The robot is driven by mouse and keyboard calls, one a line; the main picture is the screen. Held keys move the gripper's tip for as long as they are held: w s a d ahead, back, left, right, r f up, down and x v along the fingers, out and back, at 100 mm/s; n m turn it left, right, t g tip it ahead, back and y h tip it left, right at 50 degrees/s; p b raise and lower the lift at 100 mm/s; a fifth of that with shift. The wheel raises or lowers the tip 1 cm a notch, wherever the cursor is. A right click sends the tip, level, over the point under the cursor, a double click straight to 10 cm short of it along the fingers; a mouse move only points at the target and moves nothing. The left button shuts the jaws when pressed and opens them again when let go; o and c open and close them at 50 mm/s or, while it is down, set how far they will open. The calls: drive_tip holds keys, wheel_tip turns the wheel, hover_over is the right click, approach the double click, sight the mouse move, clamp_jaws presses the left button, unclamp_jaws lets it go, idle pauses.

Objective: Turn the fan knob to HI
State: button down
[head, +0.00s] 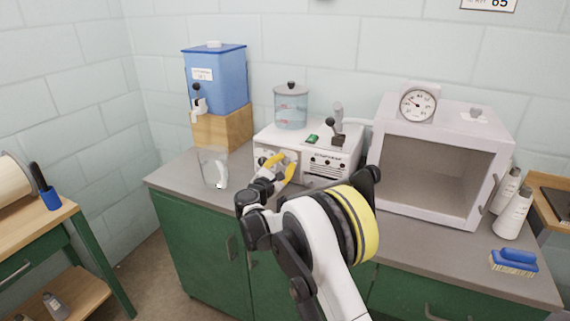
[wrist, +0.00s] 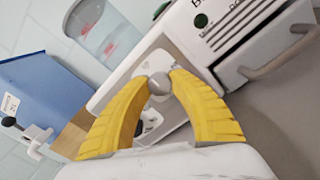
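The white machine (head: 333,167) stands on the counter, with a pale front panel at its left; it also shows in the wrist view (wrist: 215,30). A small round grey knob (wrist: 158,84) sits between my fingertips in the wrist view, in front of this pale panel. Its markings and setting cannot be read. My gripper (head: 284,160) reaches the left part of the machine's front. Its two yellow fingers, also in the wrist view (wrist: 158,76), are partly spread and seem to touch the knob on both sides. In the head view the gripper hides the knob.
A clear glass jug (head: 214,168) stands left of my gripper. A blue water tank (head: 216,80) is behind it on a wooden block. At the right are an open-fronted box (head: 430,180), white bottles (head: 512,214) and a blue brush (head: 514,260).

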idle(0.4)
drive_tip(key=m, duration=0.4)
drive_tip(key=shift+m+p, duration=0.3)
drive_tip(key=m, duration=0.4)
drive_tip(key=shift+m, duration=0.3)
drive_tip(key=m, duration=0.4)
drive_tip(key=shift+p, duration=0.4)
drive_tip(key=shift+r+m, duration=0.1)
drive_tip(key=shift+m, duration=2.2)
drive_tip(key=c, duration=1.1)
unclamp_jaws()
drive_tip(key=shift+c, duration=0.2)
